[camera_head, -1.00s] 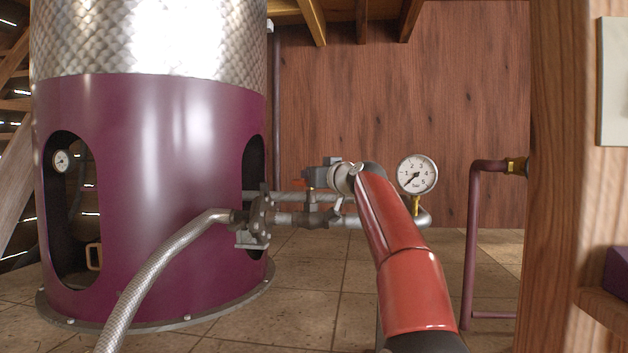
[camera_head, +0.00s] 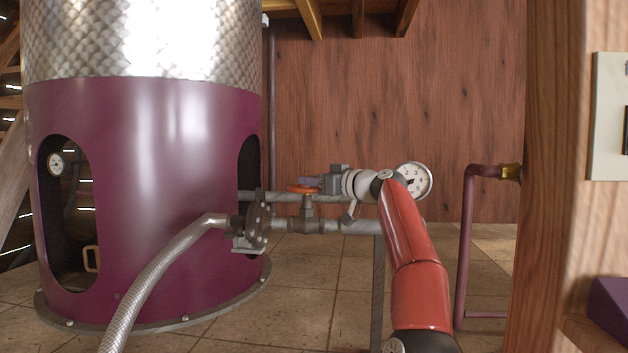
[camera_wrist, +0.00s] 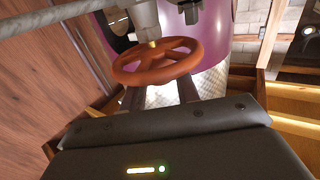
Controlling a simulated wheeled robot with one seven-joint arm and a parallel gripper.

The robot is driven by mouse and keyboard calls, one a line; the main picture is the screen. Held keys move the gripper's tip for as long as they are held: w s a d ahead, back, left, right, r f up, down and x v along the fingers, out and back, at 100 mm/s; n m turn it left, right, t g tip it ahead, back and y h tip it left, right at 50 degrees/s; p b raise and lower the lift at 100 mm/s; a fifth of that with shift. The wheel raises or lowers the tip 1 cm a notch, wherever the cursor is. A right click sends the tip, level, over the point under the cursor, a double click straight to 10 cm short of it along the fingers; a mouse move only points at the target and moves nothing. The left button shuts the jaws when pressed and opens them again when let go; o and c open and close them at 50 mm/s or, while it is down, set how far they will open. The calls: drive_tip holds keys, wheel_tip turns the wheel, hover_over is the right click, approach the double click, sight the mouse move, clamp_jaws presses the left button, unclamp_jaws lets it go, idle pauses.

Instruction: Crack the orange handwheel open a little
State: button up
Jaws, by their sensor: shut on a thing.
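The orange handwheel (camera_head: 303,189) sits on a grey valve on the horizontal pipe, right of the purple still. In the wrist view the spoked handwheel (camera_wrist: 155,62) fills the upper middle, with a brass-coloured hub on its stem. My gripper (camera_head: 314,182) reaches the handwheel from the right at the end of my red arm. In the wrist view my dark gripper (camera_wrist: 160,94) has a finger towards each side of the near rim, and it is shut on that rim. The fingertips are partly hidden by the rim.
The purple still (camera_head: 165,190) stands at left. A braided hose (camera_head: 150,275) runs from the flange to the front. A pressure gauge (camera_head: 415,180) is partly behind my wrist. A purple pipe (camera_head: 465,250) and a wooden post (camera_head: 560,200) stand at right.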

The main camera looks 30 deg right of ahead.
drive_tip(key=o, duration=1)
drive_tip(key=shift+c, duration=0.2)
drive_tip(key=b+v, duration=0.4)
drive_tip(key=v, duration=0.3)
drive_tip(key=shift+s+d, duration=0.2)
drive_tip(key=shift+s, duration=0.1)
